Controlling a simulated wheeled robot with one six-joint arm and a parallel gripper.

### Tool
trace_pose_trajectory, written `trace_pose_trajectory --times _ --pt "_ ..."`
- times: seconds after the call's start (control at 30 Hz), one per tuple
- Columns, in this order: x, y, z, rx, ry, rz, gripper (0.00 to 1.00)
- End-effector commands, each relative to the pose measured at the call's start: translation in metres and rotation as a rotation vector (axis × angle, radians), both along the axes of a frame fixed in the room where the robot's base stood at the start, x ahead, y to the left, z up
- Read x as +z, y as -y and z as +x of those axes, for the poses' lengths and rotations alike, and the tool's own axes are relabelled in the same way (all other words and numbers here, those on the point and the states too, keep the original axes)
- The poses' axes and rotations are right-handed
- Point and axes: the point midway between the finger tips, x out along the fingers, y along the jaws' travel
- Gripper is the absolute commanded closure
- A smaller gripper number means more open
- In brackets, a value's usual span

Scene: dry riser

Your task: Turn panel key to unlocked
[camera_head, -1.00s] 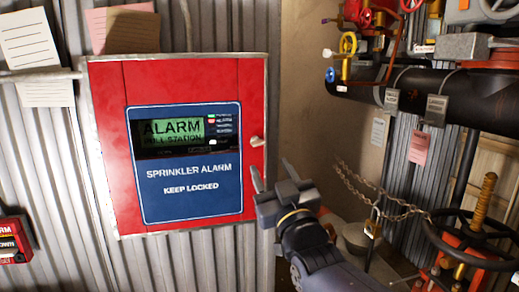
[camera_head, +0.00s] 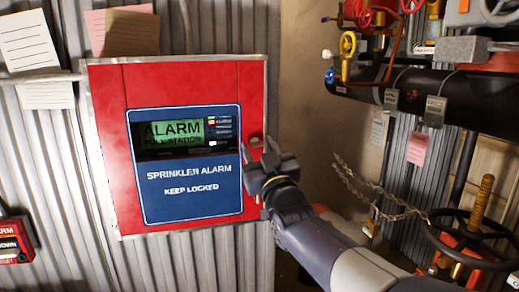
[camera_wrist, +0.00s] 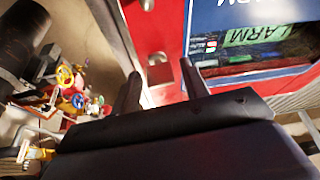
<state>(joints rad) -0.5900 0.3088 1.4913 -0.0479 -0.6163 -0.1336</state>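The red alarm panel (camera_head: 110,150) hangs on the corrugated wall, with a blue "SPRINKLER ALARM / KEEP LOCKED" plate and a lit green "ALARM / PULL STATION" display. The small panel key (camera_wrist: 157,60) sits at the panel's right edge. In the head view it is mostly hidden by my gripper (camera_head: 260,147). In the wrist view the key shows between the two spread fingertips (camera_wrist: 160,69) and slightly beyond them. My gripper is open, and I see no contact with the key. The key's exact turn is too small to tell.
Pipes with coloured valves (camera_head: 348,44), a thick black pipe (camera_head: 450,110), a chain (camera_head: 365,190) and a black handwheel (camera_head: 480,240) stand at the right. A red pull station (camera_head: 12,242) is at lower left. Paper notes (camera_head: 28,42) hang above left.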

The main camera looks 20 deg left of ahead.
Motion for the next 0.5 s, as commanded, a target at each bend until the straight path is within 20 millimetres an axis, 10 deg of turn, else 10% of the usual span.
trace_pose_trajectory --times 0.5 --pt "-0.0001 0.0002 -0.0002 0.0 -0.001 0.001 0.95"
